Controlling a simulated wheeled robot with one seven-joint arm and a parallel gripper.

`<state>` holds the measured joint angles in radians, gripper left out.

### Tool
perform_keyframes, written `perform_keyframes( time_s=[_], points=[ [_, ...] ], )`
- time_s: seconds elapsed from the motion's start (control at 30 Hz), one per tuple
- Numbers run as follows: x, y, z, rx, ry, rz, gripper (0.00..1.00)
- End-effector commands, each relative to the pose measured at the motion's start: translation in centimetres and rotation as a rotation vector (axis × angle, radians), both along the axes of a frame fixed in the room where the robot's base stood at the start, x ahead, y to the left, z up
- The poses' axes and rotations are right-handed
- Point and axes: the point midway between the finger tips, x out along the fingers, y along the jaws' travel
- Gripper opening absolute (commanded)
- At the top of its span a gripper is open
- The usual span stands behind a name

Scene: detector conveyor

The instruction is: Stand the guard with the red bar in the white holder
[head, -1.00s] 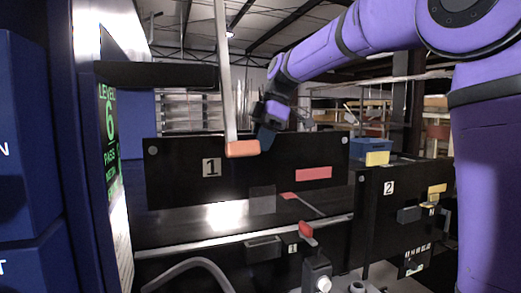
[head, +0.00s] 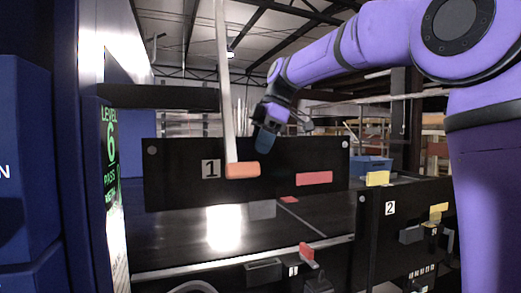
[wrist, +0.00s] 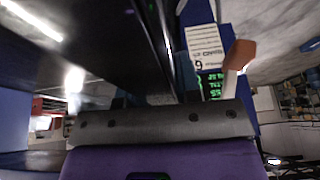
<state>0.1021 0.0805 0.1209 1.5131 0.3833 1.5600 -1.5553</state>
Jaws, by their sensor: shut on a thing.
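The guard is a wide black panel (head: 270,196) marked 1, with a red bar (head: 314,178) at its right. It hangs roughly upright above the belt, and the red bar is reflected below it. My gripper (head: 266,138) is shut on the guard's top edge, right of its middle. In the wrist view the dark guard (wrist: 125,50) runs away from the gripper (wrist: 150,100); the fingertips are hard to make out. I cannot pick out the white holder for certain in either view.
A grey pole with an orange end (head: 242,170) hangs before the guard. A shiny dark conveyor (head: 170,235) lies below. A second black panel (head: 378,230) marked 2 stands at right. A red lever (head: 306,252) sits at the front. A green-lettered screen (head: 110,150) stands left.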

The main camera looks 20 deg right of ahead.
Motion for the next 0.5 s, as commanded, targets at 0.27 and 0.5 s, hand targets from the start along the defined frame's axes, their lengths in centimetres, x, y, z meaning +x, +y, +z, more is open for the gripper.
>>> perform_keyframes(
  time_s=[0.27,0.5],
  points=[
    [0.0,0.0,1.3,0.001,-0.002,0.0,0.0],
    [0.0,0.0,2.0,0.001,-0.002,-0.001,0.0]
  ],
)
